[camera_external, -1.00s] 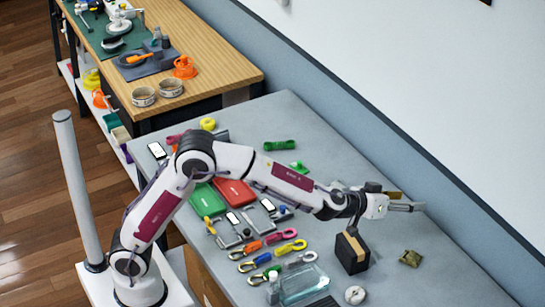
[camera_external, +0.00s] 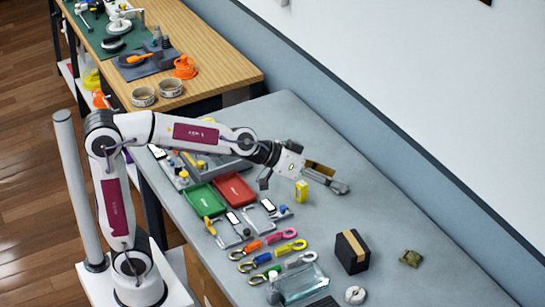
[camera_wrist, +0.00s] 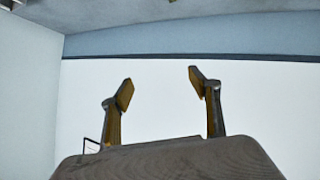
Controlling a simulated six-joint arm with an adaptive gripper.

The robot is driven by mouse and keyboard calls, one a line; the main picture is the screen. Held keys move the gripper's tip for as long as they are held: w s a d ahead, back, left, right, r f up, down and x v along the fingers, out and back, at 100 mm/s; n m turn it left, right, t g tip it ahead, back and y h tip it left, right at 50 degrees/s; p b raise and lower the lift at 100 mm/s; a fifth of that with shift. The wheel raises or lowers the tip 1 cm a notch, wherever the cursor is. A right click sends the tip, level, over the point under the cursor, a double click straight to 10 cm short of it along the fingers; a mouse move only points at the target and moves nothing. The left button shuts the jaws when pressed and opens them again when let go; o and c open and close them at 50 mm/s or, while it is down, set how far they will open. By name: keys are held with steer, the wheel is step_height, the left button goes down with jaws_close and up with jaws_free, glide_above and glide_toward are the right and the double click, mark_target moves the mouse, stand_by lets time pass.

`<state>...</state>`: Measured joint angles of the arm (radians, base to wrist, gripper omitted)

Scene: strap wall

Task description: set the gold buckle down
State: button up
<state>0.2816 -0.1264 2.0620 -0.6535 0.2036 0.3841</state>
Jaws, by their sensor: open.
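The gold buckle (camera_external: 411,258) lies on the right part of the grey table, to the right of a black block, with nothing touching it. My gripper (camera_external: 333,177) is open and empty, raised above the table, well to the upper left of the buckle and apart from it. In the wrist view, its two fingers (camera_wrist: 160,84) stand spread with only pale wall between them. The buckle does not show in the wrist view.
A black block with a tan band (camera_external: 352,252) stands left of the buckle. A yellow item (camera_external: 301,191) is below my gripper. Green (camera_external: 205,199) and red (camera_external: 236,189) trays, several coloured clips and a clear container (camera_external: 300,284) lie to the left. Table around the buckle is clear.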

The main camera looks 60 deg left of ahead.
steer(key=s+a+f+g+y, duration=0.1)
steer(key=s+a+f, duration=0.3)
steer(key=s, duration=0.5)
steer(key=s+a+f+g+y, duration=0.2)
steer(key=s+a+f, duration=0.2)
steer(key=s+a, duration=0.4)
steer(key=s+a+f+n+g+y, duration=0.1)
steer(key=s+a+f, duration=0.3)
steer(key=s, duration=0.8)
steer(key=shift+a+g+y, duration=0.4)
steer(key=shift+a+g, duration=0.3)
steer(key=shift+a, duration=0.45)
